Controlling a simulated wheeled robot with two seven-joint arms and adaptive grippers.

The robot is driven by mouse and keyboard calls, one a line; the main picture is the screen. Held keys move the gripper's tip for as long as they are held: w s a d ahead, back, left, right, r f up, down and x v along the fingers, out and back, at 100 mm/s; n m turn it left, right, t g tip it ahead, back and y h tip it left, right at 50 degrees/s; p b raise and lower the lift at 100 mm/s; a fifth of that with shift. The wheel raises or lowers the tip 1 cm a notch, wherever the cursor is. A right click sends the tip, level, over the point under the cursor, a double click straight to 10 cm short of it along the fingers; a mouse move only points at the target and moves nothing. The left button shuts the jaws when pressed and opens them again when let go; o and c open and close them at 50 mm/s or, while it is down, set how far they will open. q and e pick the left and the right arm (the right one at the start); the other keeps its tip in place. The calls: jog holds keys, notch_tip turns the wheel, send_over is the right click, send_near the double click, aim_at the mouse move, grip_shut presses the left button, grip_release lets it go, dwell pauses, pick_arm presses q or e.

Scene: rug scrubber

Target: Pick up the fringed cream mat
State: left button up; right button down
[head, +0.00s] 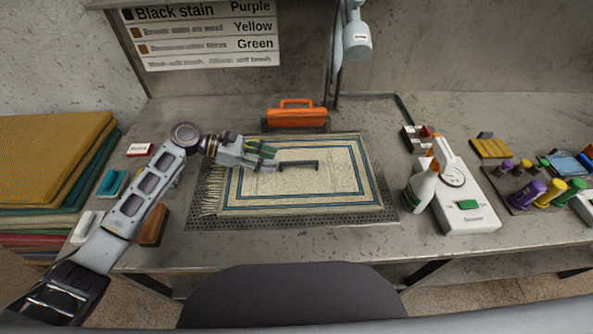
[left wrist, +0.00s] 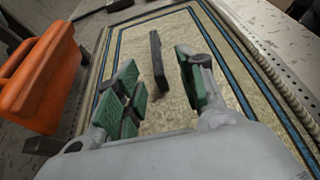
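The fringed cream mat (head: 335,185) lies flat on a dark perforated plate (head: 300,221) in the middle of the bench. It has dark blue border lines, and its fringe shows along the left edge. A black bar-shaped handle (head: 299,165) stands on the mat's middle; it also shows in the left wrist view (left wrist: 156,62). My left gripper (head: 270,157) is open over the mat, just left of the handle. In the left wrist view, its green-padded fingers are apart and the handle appears between and beyond them. My right gripper is not in view.
An orange handled tool (head: 296,115) stands behind the mat. A wooden block (head: 152,226) lies left of the plate. Folded mats (head: 50,160) are stacked far left.

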aim_at(295, 162)
pick_arm(q)
jog(key=shift+w+r+x, duration=0.1)
jog(key=shift+x, duration=1.85)
jog(key=shift+w+r+x, duration=0.1)
jog(key=shift+w+x, duration=0.05)
jog(key=shift+x, duration=1.75)
jog(key=shift+d, duration=0.1)
grip_shut()
